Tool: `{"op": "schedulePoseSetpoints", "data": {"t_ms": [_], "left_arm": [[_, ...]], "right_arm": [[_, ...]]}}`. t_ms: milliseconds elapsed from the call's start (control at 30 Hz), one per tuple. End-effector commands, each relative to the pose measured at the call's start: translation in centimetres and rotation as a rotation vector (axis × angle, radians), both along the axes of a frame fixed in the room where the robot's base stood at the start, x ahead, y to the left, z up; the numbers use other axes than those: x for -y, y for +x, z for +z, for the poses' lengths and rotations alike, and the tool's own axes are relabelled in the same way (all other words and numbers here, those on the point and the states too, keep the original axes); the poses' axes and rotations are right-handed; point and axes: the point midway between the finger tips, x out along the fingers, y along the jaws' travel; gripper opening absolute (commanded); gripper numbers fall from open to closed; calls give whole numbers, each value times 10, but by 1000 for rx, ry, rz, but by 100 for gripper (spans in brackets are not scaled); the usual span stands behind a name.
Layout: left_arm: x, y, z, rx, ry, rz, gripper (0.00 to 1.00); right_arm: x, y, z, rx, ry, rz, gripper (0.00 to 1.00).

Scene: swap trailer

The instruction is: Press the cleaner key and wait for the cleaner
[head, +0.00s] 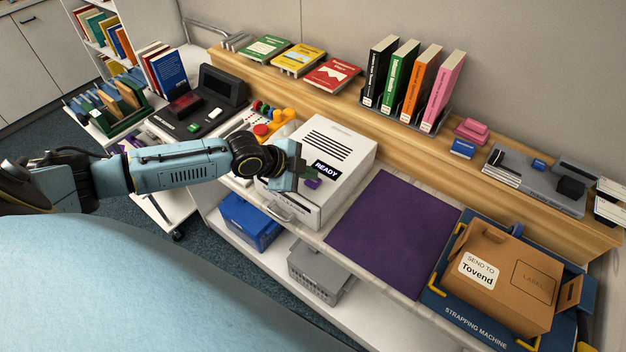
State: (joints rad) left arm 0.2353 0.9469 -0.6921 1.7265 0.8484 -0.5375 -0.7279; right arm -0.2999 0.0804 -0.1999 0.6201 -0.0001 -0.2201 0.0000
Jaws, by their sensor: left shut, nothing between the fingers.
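The cleaner is a white box (338,146) with black slots on top and a dark display reading READY (326,169). A small purple key (313,184) shows on its front, just below the display. My left gripper (304,171) is shut and empty at the box's front, close beside the display and the purple key. It hides part of the front, and I cannot tell whether it touches the key. My right gripper is not in view.
A purple mat (392,234) lies bare right of the cleaner. Further right, a cardboard box (505,275) sits on the blue strapping machine (460,322). Upright books (410,85) stand on the wooden ledge behind. A dark console (200,105) stands left. Bins (248,220) sit on the lower shelf.

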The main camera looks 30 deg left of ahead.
Motion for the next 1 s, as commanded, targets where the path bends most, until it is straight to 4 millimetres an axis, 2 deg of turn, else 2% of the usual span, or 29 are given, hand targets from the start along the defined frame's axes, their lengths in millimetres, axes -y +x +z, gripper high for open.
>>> {"op": "schedulePoseSetpoints", "data": {"t_ms": [1000], "left_arm": [[0, 0, -9, 0, 0, 0, 0]], "right_arm": [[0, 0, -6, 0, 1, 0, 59]]}}
